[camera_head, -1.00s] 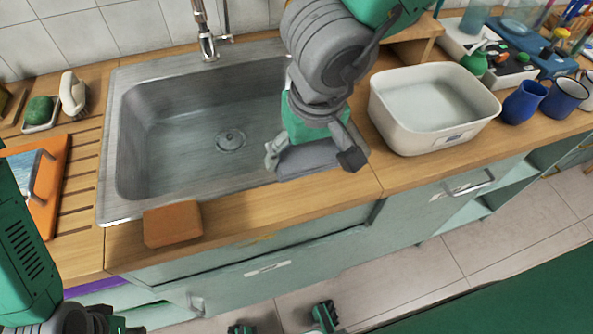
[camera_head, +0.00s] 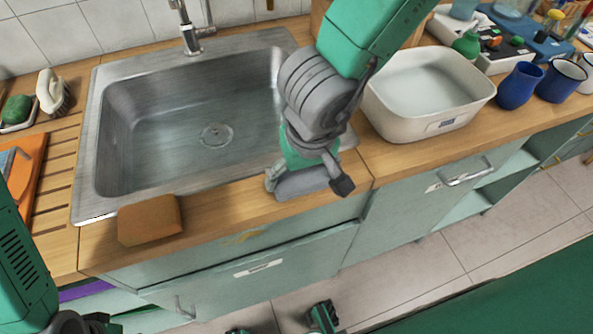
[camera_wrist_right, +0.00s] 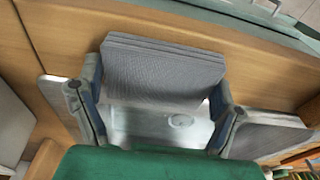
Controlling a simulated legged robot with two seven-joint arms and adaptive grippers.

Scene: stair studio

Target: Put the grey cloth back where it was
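The grey cloth (camera_head: 301,184) is a flat folded pad. My right gripper (camera_head: 307,180) is shut on it, with a finger at each end. In the right wrist view, the cloth (camera_wrist_right: 163,70) spans between the two fingers of the gripper (camera_wrist_right: 157,90). It is over the wooden strip at the front of the sink (camera_head: 215,135), near the counter's front edge. I cannot tell whether it touches the wood. My left gripper (camera_head: 85,324) is only partly in view at the bottom left, and its fingers are unclear.
A brown sponge-like block (camera_head: 150,220) lies on the front strip to the left. A white basin (camera_head: 425,122) stands right of my right gripper, with blue mugs (camera_head: 520,85) beyond it. The tap (camera_head: 188,30) rises behind the sink. Drawers (camera_head: 260,262) are below the counter.

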